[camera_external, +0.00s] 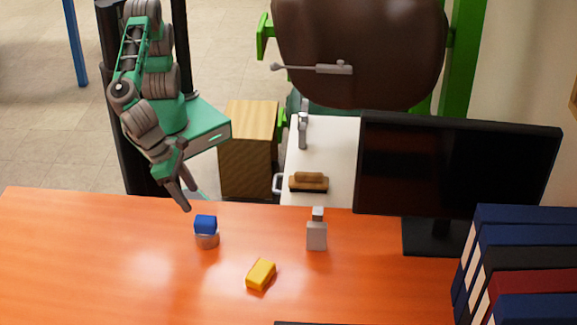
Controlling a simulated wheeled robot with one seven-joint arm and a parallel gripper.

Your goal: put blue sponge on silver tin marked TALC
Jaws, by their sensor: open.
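The blue sponge (205,223) is a small blue block. It rests on top of a short round silver tin (207,240) on the orange table. The tin's marking is too small to read from here. My gripper (194,200) is open and empty, above the table's back edge, just up and left of the sponge and apart from it in the picture.
A yellow block (261,274) lies to the right and nearer on the table (90,260). A grey bottle (317,233) stands further right. A monitor (440,165) and several binders (520,260) take up the right side. The table's left part is clear.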

